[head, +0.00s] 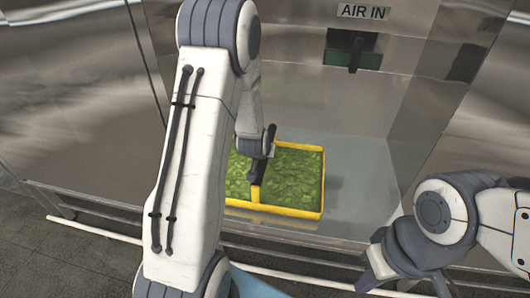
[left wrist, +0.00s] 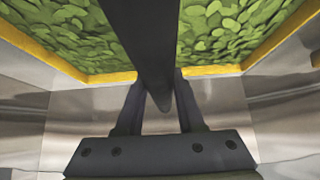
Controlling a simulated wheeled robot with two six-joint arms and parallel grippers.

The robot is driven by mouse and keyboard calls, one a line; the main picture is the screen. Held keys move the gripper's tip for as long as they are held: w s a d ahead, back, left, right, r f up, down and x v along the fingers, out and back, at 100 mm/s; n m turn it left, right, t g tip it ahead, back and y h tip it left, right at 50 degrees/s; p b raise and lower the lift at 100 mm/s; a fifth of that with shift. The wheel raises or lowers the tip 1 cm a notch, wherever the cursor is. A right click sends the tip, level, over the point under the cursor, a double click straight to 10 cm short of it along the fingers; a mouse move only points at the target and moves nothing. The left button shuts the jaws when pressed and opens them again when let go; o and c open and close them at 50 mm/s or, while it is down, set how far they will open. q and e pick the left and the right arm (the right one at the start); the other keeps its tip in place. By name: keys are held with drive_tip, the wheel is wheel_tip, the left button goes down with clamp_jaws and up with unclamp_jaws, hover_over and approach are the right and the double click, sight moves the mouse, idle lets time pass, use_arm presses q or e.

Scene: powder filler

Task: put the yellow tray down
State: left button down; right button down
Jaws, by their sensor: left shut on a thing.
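The yellow tray (head: 322,183) is full of green leaf-like pieces and sits within the steel chamber, over its pale floor. I cannot tell whether its underside touches that floor. My left arm hides the tray's left part. My left gripper (head: 258,172) is over the tray, shut on its dark handle bar. In the left wrist view, the fingers (left wrist: 158,105) close on both sides of the dark bar (left wrist: 146,45), with the yellow rim (left wrist: 210,71) behind. My right gripper (head: 405,284) is empty, its fingers apart, outside the chamber at the lower right.
The pale chamber floor (head: 365,190) is clear to the right of the tray. A steel back wall with an "AIR IN" sign (head: 363,12) and a dark green opening (head: 340,58) stands behind. A white rail (head: 90,229) runs along the front, low down.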

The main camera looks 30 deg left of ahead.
use_arm(q)
drive_tip(key=shift+w, duration=0.1)
drive_tip(key=shift+f, duration=0.2)
drive_tip(key=c, duration=0.5)
unclamp_jaws()
